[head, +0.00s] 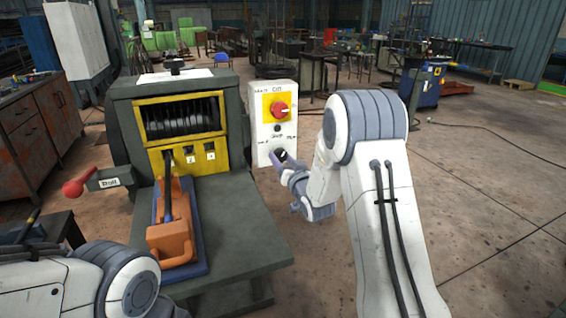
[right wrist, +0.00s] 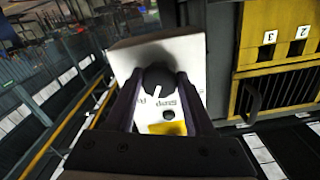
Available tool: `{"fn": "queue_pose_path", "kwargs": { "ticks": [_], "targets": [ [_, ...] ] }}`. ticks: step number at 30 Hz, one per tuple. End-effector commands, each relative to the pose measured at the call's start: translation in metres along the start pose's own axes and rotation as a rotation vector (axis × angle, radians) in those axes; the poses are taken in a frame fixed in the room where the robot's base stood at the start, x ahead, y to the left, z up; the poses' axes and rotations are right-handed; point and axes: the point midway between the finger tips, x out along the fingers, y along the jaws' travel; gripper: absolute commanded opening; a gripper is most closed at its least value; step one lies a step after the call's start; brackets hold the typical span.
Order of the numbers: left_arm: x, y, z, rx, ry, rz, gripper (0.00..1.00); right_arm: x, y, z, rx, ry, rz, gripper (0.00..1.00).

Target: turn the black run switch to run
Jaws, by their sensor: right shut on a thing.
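The black run switch (right wrist: 155,79) is a round knob with a white pointer line on the pale control box (head: 262,130). In the right wrist view it sits between the two dark fingers of my right gripper (right wrist: 159,88), which is shut on it. The pointer line lies between printed labels, one reading Stop; which label it points to is unclear.
A red knob (head: 279,109) on a yellow plate sits higher on the box. Left of the box stands the dark machine with a yellow frame (head: 152,157), an orange tool (head: 172,236) on its bench and a red-ended lever (head: 74,188). Open floor lies to the right.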

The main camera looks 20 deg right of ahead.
Motion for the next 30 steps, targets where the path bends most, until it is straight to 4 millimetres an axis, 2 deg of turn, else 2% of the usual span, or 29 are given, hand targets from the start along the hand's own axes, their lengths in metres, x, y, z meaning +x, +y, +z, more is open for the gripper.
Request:
{"fn": "queue_pose_path", "kwargs": {
  "ticks": [6, 15, 30],
  "targets": [
    [0.0050, -0.0004, 0.0002, 0.000, 0.000, 0.000, 0.50, -0.0005, 0.0004, 0.0011, 0.170, -0.001, 0.002, 0.00],
    [0.0075, -0.0005, 0.0004, 0.000, 0.000, 0.000, 0.50, -0.0006, -0.0003, 0.0005, 0.323, 0.000, 0.002, 0.00],
    [0.0080, -0.0006, 0.0004, 0.000, 0.000, 0.000, 0.50, -0.0006, -0.0005, 0.0003, 0.378, -0.001, 0.003, 0.00]
  ]
}}
